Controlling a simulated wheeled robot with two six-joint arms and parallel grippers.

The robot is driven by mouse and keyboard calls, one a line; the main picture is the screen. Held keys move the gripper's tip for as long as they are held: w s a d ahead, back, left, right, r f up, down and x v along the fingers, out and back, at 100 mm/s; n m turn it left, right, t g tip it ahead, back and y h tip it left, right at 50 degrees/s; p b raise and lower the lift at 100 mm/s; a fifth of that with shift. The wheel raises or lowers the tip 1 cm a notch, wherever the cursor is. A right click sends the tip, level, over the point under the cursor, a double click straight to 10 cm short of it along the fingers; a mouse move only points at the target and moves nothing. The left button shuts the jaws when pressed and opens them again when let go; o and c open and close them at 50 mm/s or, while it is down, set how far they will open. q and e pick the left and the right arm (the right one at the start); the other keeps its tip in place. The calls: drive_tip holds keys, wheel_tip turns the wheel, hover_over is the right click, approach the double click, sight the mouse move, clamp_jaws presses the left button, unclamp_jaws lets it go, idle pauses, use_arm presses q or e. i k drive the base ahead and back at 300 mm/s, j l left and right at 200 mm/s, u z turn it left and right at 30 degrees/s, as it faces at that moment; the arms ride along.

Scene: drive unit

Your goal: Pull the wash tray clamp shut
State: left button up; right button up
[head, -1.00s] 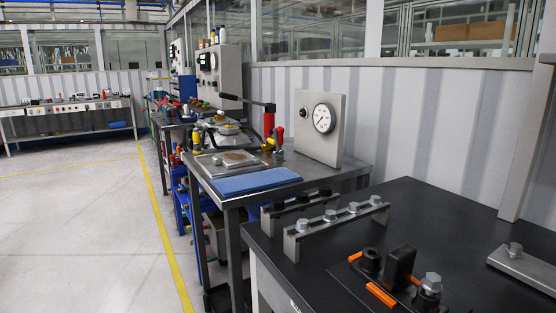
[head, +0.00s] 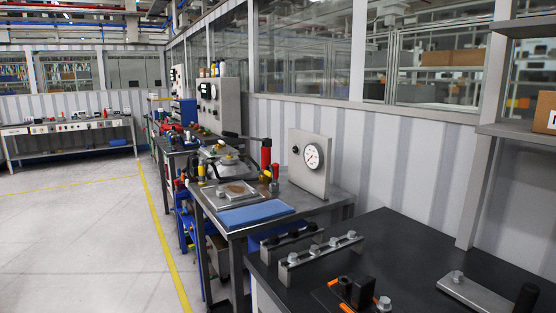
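A shallow metal tray (head: 222,194) with a brownish patch inside lies on the middle metal bench. A small upright red handle (head: 275,171) stands at the tray's right back side. It may belong to the clamp, but it is too small to tell whether the clamp is open or shut. A taller red cylinder (head: 266,154) with a dark lever stands behind it. Neither of my grippers is in view.
A blue mat (head: 255,213) lies at the front of the metal bench (head: 325,202). A gauge panel (head: 309,165) stands to its right. A black-topped bench (head: 392,245) with bolted bars is nearest. Open floor (head: 75,240) lies left of a yellow line (head: 160,231).

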sight(276, 166)
drive_tip(key=i+j+z, duration=0.1)
drive_tip(key=z, duration=0.35)
drive_tip(key=i+j+z, duration=0.1)
drive_tip(key=j+z, duration=0.15)
drive_tip(key=z, duration=0.25)
drive_tip(key=i+j+z, duration=0.15)
drive_tip(key=j, duration=0.4)
drive_tip(key=i+j+z, duration=0.2)
drive_tip(key=j, duration=0.4)
drive_tip(key=j+z, duration=0.15)
drive_tip(key=j, duration=0.4)
drive_tip(key=i+j+z, duration=0.15)
drive_tip(key=j, duration=0.45)
drive_tip(key=k, duration=0.05)
